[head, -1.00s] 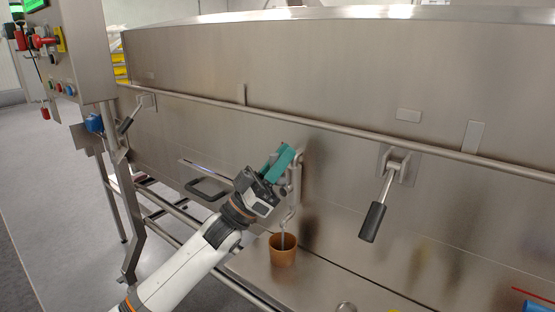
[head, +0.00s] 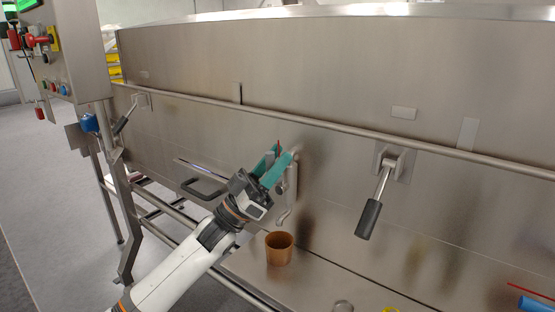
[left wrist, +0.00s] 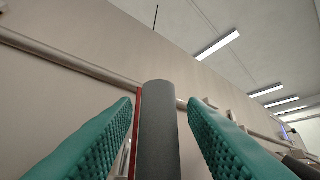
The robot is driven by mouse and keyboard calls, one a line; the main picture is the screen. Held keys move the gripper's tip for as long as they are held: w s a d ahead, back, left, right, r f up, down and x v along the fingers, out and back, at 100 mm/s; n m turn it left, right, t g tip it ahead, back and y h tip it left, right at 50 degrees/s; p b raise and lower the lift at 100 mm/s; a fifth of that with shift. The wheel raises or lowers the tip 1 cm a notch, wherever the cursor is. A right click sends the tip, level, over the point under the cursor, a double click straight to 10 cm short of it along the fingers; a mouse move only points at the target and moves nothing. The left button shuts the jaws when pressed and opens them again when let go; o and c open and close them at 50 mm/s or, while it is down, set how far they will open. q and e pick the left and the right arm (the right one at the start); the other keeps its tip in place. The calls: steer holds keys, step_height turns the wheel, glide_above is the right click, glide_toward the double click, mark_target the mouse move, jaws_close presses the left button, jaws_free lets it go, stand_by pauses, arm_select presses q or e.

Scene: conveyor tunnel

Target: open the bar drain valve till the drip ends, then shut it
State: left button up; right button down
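The bar drain valve sits on the steel tunnel wall, with its body (head: 291,180) and curved spout (head: 283,217) below. No stream shows under the spout. A brown cup (head: 279,250) stands beneath it on the steel ledge. My left gripper (head: 279,158) is at the top of the valve. In the left wrist view a grey bar-shaped handle (left wrist: 158,130) with a red edge stands between my teal fingers (left wrist: 163,105). Gaps show on both sides of it, so the fingers are open around it. My right gripper is not in view.
A black-gripped lever (head: 369,218) hangs on the wall at right, another lever (head: 125,118) at left. A dark pull handle (head: 203,188) is left of the valve. A long rail (head: 340,129) crosses the wall. A control post (head: 60,60) stands at left.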

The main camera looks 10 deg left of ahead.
arm_select(q)
steer(key=s+a+p, duration=0.1)
steer(key=s+a, duration=0.6)
steer(key=a, duration=0.2)
steer(key=shift+s+a+f, duration=0.15)
steer(key=shift+s+a, duration=0.1)
steer(key=shift+a, duration=0.15)
steer(key=shift+w, duration=0.1)
